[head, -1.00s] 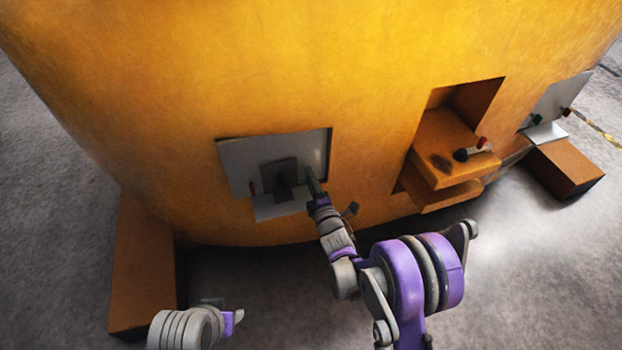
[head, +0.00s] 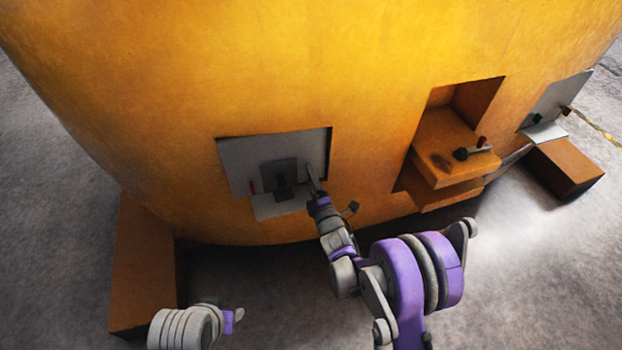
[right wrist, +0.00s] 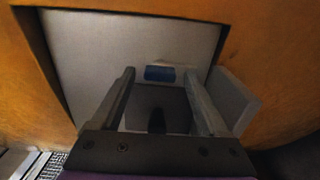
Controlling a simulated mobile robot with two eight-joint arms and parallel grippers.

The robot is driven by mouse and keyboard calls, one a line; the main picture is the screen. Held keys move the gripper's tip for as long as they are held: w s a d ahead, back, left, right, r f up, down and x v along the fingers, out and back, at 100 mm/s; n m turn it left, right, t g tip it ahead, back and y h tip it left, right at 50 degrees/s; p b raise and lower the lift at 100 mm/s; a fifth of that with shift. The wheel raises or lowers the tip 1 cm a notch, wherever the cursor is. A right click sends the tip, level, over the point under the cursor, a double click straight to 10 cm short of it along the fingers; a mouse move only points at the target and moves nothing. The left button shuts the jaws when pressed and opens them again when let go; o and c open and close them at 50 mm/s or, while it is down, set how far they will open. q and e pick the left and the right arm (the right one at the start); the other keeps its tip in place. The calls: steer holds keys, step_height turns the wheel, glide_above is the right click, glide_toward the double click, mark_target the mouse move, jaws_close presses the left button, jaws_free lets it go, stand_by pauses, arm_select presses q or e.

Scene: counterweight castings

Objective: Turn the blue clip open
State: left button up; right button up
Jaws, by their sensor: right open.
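The blue clip (right wrist: 160,73) shows in the right wrist view as a small blue block on a pale grey panel (right wrist: 85,50). It lies just ahead of and between the two fingertips of my right gripper (right wrist: 159,76), which is open. I cannot see contact. In the head view my right gripper (head: 311,175) is at the right side of the grey panel (head: 238,160), and I cannot make out the blue clip there. My left gripper (head: 236,318) is low at the left, away from the panel, and its fingers are unclear.
The panel sits in a recess of a big yellow casting. A dark block (head: 278,174) and a small red part (head: 252,187) are on it. Brown feet (head: 140,270) stand on the grey floor.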

steer(key=v, duration=1)
steer(key=shift+s+d, duration=0.15)
steer(key=shift+s, duration=0.2)
steer(key=shift+r, duration=0.1)
